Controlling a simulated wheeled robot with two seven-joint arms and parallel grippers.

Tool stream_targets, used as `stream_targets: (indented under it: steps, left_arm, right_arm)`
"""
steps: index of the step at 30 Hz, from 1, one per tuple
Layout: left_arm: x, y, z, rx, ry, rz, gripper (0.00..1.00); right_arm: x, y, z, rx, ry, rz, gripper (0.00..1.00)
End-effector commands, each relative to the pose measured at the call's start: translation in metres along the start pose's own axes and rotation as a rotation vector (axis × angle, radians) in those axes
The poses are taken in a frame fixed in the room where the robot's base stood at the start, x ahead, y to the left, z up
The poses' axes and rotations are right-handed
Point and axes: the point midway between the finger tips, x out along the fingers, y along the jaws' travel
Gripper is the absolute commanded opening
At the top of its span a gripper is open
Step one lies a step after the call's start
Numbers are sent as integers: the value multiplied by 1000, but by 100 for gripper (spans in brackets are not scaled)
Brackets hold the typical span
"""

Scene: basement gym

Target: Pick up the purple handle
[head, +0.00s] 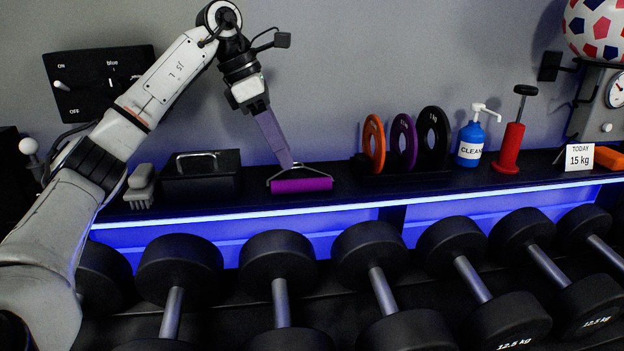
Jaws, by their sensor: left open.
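The purple handle (301,185) is a cylindrical grip with a dark metal bracket. It lies on the black shelf, right of a black box. My left gripper (287,164) reaches down from above, with its fingers pointing at the bracket just over the purple grip. It is open. The fingertips overlap the top of the bracket in the head view, and I cannot tell whether they touch it. My right gripper is not in view.
Left of the handle are a black box (201,172) and a grey brush (140,187). To its right stand weight plates (374,144), a blue cleaner bottle (470,144) and a red pump (509,148). Several dumbbells (278,262) fill the rack in front, below the shelf edge.

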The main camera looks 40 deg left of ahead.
Motion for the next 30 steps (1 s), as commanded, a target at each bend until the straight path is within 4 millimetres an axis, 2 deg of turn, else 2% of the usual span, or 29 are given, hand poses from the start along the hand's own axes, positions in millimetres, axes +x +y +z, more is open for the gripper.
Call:
stream_targets:
  steps: [1, 5, 8, 16, 20, 26, 30]
  left_arm:
    - [9, 0, -1, 0, 2, -1, 45]
    - [21, 0, 0, 1, 0, -1, 45]
    - [28, 0, 0, 1, 1, -2, 45]
    - [66, 4, 1, 2, 2, -2, 45]
    - [74, 4, 2, 1, 0, -1, 45]
    - [74, 4, 2, 1, -1, 0, 45]
    - [74, 4, 2, 1, -1, 0, 23]
  right_arm:
    - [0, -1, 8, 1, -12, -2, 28]
    - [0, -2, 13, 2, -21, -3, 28]
    - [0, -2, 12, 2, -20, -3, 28]
    - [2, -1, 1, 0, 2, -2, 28]
    - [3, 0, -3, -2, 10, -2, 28]
    - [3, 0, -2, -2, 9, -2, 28]
    - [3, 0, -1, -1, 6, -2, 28]
